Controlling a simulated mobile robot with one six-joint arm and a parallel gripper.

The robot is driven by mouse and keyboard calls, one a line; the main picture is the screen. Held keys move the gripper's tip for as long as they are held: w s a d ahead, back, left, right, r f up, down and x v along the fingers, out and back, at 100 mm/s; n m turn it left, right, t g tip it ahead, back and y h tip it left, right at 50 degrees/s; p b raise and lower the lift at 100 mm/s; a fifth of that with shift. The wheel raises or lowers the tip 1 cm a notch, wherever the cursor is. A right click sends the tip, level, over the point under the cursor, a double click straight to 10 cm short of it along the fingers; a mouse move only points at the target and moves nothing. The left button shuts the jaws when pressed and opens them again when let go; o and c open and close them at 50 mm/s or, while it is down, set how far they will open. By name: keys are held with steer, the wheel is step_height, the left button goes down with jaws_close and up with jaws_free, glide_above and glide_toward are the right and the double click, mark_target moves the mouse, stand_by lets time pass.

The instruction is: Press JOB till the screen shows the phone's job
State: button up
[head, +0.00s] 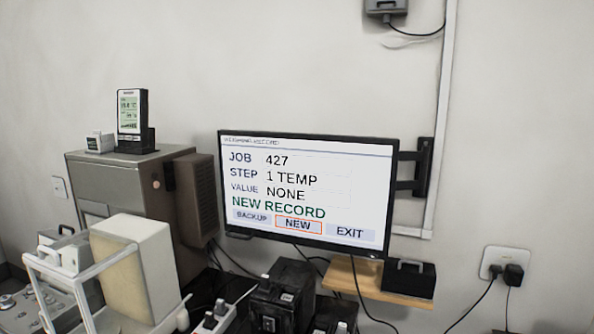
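The screen (306,190) is a black-framed monitor on a wall bracket in the middle of the head view. It reads JOB 427, STEP 1 TEMP, VALUE NONE and NEW RECORD in green. Along its bottom are BACKUP, NEW and EXIT, with a red-orange outline around NEW. A dark handheld device with a lit display (130,112) stands upright in a holder on the grey cabinet. I cannot tell whether it is the phone, and its small text is unreadable. I cannot make out a button labelled JOB. My gripper is not in view.
The grey cabinet (112,180) stands left of the screen. A pale block in a white frame (134,262) and a control panel with knobs (28,308) are at lower left. Black boxes (283,290) and cables crowd below the screen. A wooden shelf (352,275) bears a black box.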

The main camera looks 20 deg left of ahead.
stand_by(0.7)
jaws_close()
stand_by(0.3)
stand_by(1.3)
